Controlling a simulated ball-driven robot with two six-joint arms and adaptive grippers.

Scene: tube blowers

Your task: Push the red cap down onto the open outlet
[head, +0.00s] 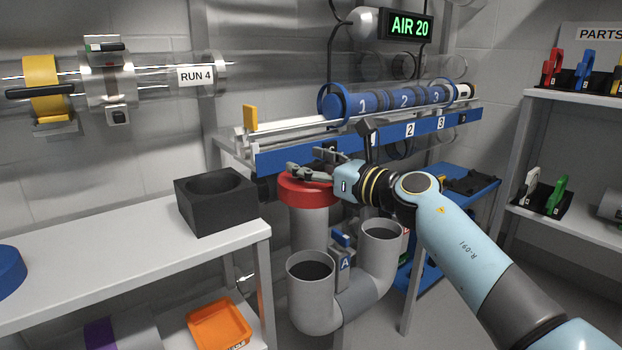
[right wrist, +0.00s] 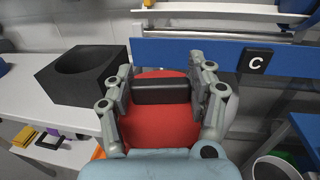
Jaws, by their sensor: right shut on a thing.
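The red cap (head: 305,193) is at the top of an upright grey pipe (head: 309,231), the outlet under it; its rim overlaps the pipe's top, and I cannot tell how far down it sits. In the right wrist view the cap (right wrist: 160,128) has a black grip bar (right wrist: 162,90) across it. My right gripper (head: 313,170) is over the cap, shut on this bar, with its fingers at either end in the wrist view (right wrist: 162,78). The pipe's mouth is hidden by the cap. My left gripper is out of view.
Two open grey pipe mouths (head: 310,266) (head: 381,230) stand in front, with an "A" tag (head: 345,262) between them. A black block with a round hollow (head: 216,202) is on the white bench (head: 130,240) at left. A blue rail (head: 350,145) runs close behind the cap.

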